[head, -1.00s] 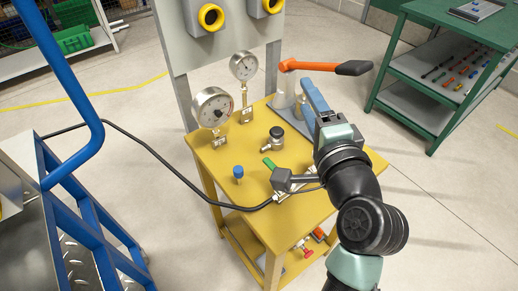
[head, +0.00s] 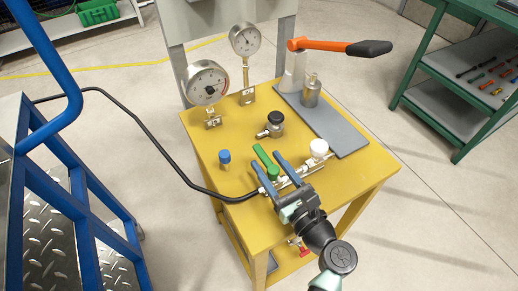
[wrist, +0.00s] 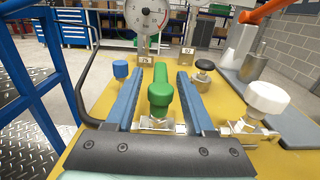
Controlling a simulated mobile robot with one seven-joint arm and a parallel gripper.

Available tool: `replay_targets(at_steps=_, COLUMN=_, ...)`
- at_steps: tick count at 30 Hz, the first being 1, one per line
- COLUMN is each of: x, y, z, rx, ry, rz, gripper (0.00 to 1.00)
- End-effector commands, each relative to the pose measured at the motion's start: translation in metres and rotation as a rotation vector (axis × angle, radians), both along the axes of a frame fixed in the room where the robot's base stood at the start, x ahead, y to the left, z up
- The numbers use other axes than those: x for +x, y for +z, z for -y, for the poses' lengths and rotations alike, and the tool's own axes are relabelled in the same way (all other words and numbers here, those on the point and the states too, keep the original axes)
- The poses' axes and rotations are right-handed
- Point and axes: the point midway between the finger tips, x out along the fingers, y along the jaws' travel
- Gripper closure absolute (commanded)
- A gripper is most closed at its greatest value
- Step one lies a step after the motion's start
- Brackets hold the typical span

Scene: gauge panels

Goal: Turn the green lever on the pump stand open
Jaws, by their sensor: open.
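The green lever (head: 265,160) sits on a metal valve fitting on the yellow pump stand (head: 228,182). It points up and to the left in the head view. In the wrist view the green lever (wrist: 160,92) stands between my two blue fingers, with a gap on each side. My gripper (head: 267,162) is open around the lever and not closed on it; the wrist view also shows my gripper (wrist: 156,80). A white knob (head: 319,147) is on the same fitting, to the right of the lever.
A blue cap (head: 225,157) stands left of the lever, and a black knob (head: 276,118) behind it. Two gauges (head: 207,82) stand at the back. The orange pump handle (head: 335,46) reaches over the grey plate (head: 335,125). A black hose (head: 160,145) runs from the left to the fitting.

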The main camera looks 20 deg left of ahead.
Motion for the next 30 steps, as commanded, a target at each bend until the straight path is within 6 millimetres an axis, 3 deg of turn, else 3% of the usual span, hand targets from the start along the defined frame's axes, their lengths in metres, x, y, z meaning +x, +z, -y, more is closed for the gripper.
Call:
replay_targets(at_steps=4, x=0.017, y=0.0, z=-0.022, rx=-0.001, ry=0.003, rz=0.001, gripper=0.46)
replay_targets(at_steps=9, x=0.028, y=0.0, z=-0.036, rx=-0.001, ry=0.0, rz=0.001, gripper=0.46)
replay_targets(at_steps=20, x=0.032, y=0.0, z=-0.04, rx=-0.002, ry=-0.001, rz=0.001, gripper=0.46)
replay_targets(at_steps=30, x=0.032, y=0.0, z=-0.04, rx=-0.002, ry=-0.001, rz=0.001, gripper=1.0)
